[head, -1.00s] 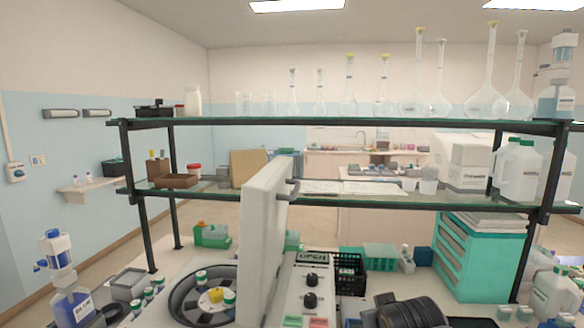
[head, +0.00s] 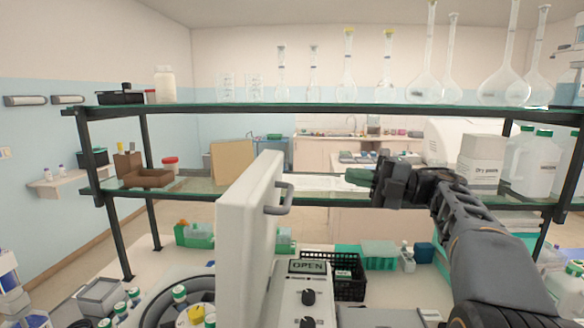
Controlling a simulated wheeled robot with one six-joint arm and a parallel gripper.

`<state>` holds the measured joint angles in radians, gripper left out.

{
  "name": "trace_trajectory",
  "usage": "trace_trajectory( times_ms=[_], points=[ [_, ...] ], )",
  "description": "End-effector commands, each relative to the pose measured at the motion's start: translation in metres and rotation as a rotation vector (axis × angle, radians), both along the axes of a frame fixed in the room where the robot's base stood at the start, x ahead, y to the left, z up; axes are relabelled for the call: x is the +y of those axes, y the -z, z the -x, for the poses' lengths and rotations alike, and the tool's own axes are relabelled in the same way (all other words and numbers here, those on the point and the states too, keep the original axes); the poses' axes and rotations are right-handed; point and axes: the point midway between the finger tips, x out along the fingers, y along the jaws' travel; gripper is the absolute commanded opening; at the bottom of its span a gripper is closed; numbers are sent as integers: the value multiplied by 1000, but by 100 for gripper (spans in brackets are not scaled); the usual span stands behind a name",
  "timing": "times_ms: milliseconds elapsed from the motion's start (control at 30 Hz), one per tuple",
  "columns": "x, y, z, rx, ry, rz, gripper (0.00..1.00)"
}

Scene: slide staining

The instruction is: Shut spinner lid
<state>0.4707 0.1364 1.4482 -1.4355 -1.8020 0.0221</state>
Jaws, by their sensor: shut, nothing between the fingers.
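The spinner's white lid (head: 248,225) stands upright, open, in the head view, with a grey handle (head: 282,198) on its right face. The spinner's round dark bowl (head: 160,308) lies to the left of the lid with white, green-capped tubes in it and a yellow hub (head: 196,314). The control panel (head: 305,295) right of the lid has dark knobs and a display reading OPEN. My gripper (head: 380,179) is shut and empty, raised to the right of the lid and handle, apart from both.
A two-tier glass shelf (head: 330,110) with dark posts spans the bench behind the spinner, bearing flasks above and bottles below. A black basket (head: 345,280) and a green box (head: 379,254) stand right of the panel. A green rack (head: 195,235) stands behind the bowl.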

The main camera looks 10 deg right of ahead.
Motion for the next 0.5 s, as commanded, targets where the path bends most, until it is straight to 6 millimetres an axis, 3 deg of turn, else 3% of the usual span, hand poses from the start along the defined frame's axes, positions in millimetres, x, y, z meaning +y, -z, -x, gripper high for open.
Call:
trace_trajectory(
  times_ms=[167,500],
  points=[
    [9,1,4,2,-52,31,0],
    [69,-7,-7,3,-54,31,0]
  ],
)
